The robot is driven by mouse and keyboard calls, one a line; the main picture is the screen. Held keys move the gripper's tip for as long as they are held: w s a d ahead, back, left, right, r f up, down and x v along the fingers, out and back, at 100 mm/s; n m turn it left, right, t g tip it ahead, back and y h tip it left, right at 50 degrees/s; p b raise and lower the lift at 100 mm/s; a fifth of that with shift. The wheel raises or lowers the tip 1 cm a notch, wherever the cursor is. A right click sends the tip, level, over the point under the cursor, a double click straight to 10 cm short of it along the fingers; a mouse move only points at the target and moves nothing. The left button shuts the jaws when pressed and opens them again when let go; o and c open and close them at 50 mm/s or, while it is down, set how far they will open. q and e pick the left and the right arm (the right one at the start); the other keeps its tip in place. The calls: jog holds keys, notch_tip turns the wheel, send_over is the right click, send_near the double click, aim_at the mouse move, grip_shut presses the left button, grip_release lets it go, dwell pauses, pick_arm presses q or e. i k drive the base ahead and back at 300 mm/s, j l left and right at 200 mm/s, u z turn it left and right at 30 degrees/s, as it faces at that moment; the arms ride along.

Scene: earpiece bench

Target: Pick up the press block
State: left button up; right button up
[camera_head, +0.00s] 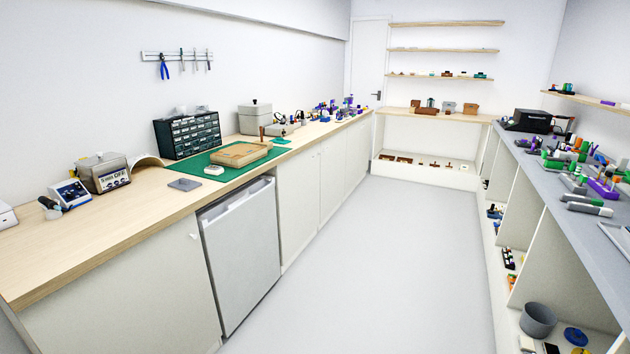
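No thing in view can be told for certain as the press block. A tan, box-like block (238,155) lies on the green mat (188,163) on the left counter, with a small upright brown piece at its far edge. A small flat grey block (184,184) lies on the wood near the mat's front left corner. A small white rounded thing (213,170) sits on the mat beside the tan block. Neither of my grippers shows in the head view.
The left wooden counter (95,233) holds a grey tank (103,172), a dark drawer cabinet (188,134) and a lidded grey box (255,117). The grey right bench (570,225) is cluttered with coloured tools. A bucket (537,320) stands low right. The floor (390,265) between is clear.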

aim_at(269, 144)
jog(key=i, duration=0.7)
jog(key=i+u, duration=0.15)
jog(key=i, duration=0.55)
jog(key=i+l, duration=0.2)
jog(key=i, duration=0.5)
jog(key=j+u, duration=0.05)
